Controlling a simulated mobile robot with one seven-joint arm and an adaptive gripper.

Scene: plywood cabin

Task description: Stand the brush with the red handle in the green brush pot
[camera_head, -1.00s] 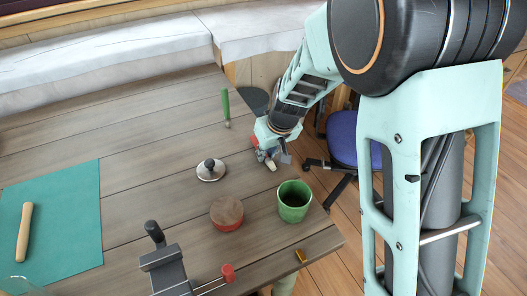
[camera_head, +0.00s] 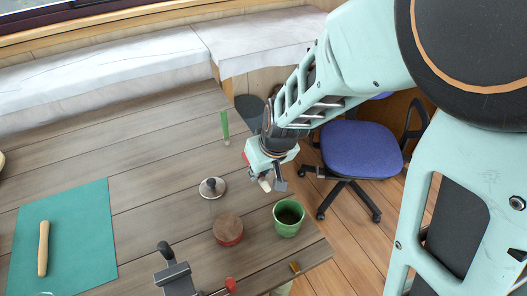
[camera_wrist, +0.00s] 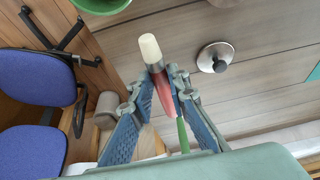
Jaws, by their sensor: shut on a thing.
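My gripper (camera_wrist: 162,76) is shut on the brush with the red handle (camera_wrist: 166,98). In the wrist view its pale bristle end (camera_wrist: 150,47) sticks out past the fingertips, with a grey band below it. In the head view my gripper (camera_head: 273,179) is above the table's right edge, behind the green brush pot (camera_head: 288,229), with the brush's pale end (camera_head: 265,185) showing under it. The pot stands upright near the table's right corner, its mouth facing up, apart from the brush. In the wrist view only part of the pot (camera_wrist: 100,4) shows at the top edge.
A round lid with a dark knob (camera_head: 212,187) and a reddish round tin (camera_head: 228,231) lie left of the pot. A green-handled brush (camera_head: 225,125) lies farther back. A vice (camera_head: 173,275) is at the front. A blue chair (camera_head: 360,150) stands right of the table.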

